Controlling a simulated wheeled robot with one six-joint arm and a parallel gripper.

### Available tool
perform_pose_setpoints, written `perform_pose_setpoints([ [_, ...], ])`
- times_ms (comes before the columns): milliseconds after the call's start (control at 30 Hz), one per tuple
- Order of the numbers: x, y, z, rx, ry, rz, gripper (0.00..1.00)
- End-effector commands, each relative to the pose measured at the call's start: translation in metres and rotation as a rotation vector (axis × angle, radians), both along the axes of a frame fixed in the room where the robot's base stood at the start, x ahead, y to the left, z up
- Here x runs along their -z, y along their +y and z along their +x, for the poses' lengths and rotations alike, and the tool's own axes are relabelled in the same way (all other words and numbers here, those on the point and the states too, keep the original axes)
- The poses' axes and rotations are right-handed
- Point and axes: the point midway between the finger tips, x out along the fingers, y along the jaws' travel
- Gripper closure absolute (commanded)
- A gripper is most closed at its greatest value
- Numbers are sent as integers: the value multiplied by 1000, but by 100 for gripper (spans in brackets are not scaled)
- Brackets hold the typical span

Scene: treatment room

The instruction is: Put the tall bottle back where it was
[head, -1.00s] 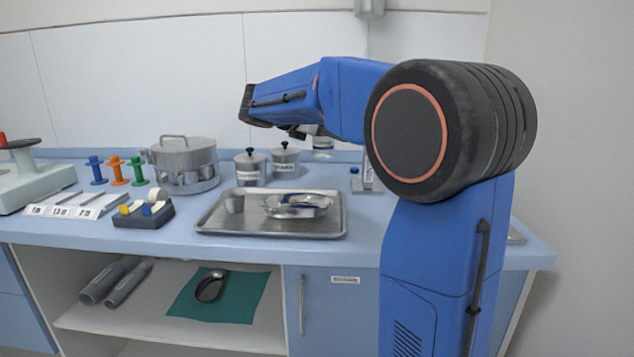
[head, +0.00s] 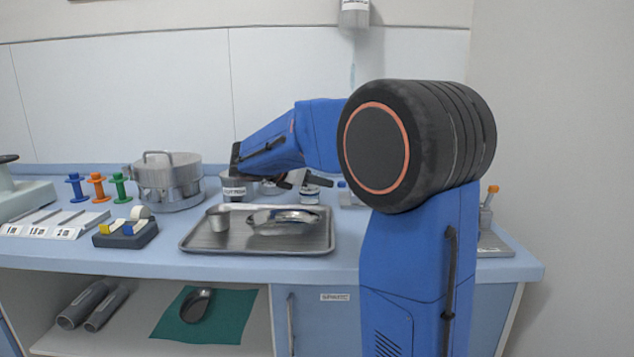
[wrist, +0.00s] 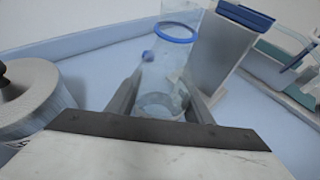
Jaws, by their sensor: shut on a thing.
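In the wrist view, my gripper (wrist: 161,88) is shut on a clear, see-through bottle (wrist: 172,62) with a blue ring at its upper end. The fingers lie on either side of it. In the head view, my gripper (head: 294,180) is above the back of the counter, behind the tray. A white-labelled part of the bottle (head: 310,191) shows just below and right of the fingers. The rest of the bottle is hard to make out there, and I cannot tell whether its base touches the counter.
A metal tray (head: 205,240) with steel ware lies in front. A lidded canister (head: 236,188) stands left of my gripper, and a lidded pot (head: 168,182) farther left. In the wrist view, a grey box with a blue top (wrist: 222,50) stands close to the bottle's right.

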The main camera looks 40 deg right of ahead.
Motion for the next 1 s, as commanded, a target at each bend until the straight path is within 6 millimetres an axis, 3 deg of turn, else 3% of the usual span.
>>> perform_pose_setpoints([
  [433,6,0,0,0,-1,-1,82],
  [467,6,0,0,0,-1,-1,46],
  [500,5,0,0,0,-1,-1,37],
  [533,5,0,0,0,-1,-1,35],
  [900,1,0,0,0,-2,-1,35],
  [1000,-3,10,-1,-1,-1,-1,35],
])
